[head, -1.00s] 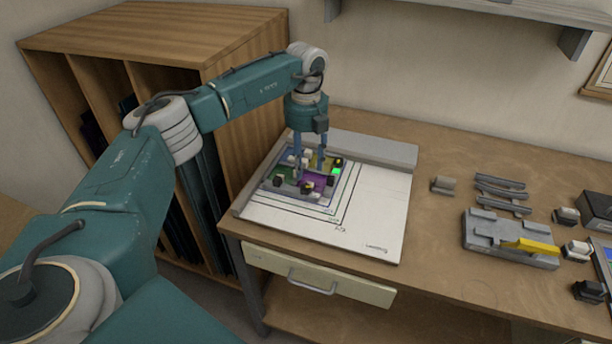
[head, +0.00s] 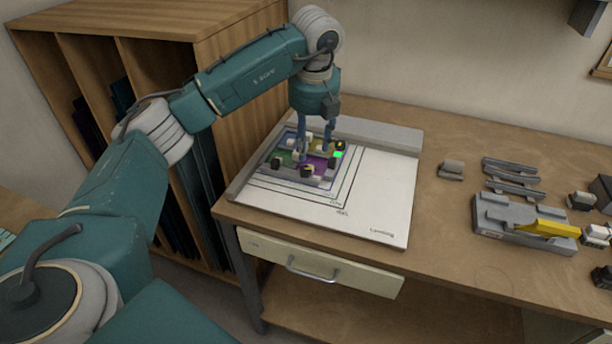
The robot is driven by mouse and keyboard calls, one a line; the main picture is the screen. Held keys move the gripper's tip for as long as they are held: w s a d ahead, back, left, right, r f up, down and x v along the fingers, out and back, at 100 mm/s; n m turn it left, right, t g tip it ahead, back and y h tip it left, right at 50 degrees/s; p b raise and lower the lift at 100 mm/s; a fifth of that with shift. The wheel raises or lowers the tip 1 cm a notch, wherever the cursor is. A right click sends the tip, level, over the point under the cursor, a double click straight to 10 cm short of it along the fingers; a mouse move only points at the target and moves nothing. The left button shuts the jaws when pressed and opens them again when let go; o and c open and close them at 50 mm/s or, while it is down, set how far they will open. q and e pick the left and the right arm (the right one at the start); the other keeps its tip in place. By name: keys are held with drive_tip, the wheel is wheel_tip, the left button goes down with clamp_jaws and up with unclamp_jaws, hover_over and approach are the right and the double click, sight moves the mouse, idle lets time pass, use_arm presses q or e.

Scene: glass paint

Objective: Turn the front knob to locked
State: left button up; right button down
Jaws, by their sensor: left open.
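A small framed glass panel (head: 289,156) with green, purple and yellow panes lies on the white board (head: 385,205). Dark and pale knobs or clamps sit around its frame. The dark knob at its front edge (head: 306,171) looks like the front knob; its setting is too small to read. My left gripper (head: 316,150) points down over the panel, open, with its blue fingers apart. The fingertips are over the middle of the panel, behind the front knob; I cannot tell whether they touch anything. A bright green patch (head: 338,154) shows at the panel's right side. My right gripper is not in view.
A grey bar (head: 375,134) runs along the board's back edge. A grey fixture with a yellow lever (head: 545,228), grey rails (head: 512,167) and small blocks lie at the right. A wooden rack (head: 150,20) stands close behind my left arm. The board's right part is clear.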

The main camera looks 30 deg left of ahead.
sight(306, 169)
use_arm(q)
drive_tip(key=f, duration=0.3)
drive_tip(key=w+a+f+t, duration=0.1)
drive_tip(key=f, duration=0.2)
drive_tip(key=a+f+t+y, duration=0.1)
drive_tip(key=f, duration=0.3)
drive_tip(key=shift+w+a+n+b, duration=0.2)
drive_tip(key=shift+w+n+b, duration=0.1)
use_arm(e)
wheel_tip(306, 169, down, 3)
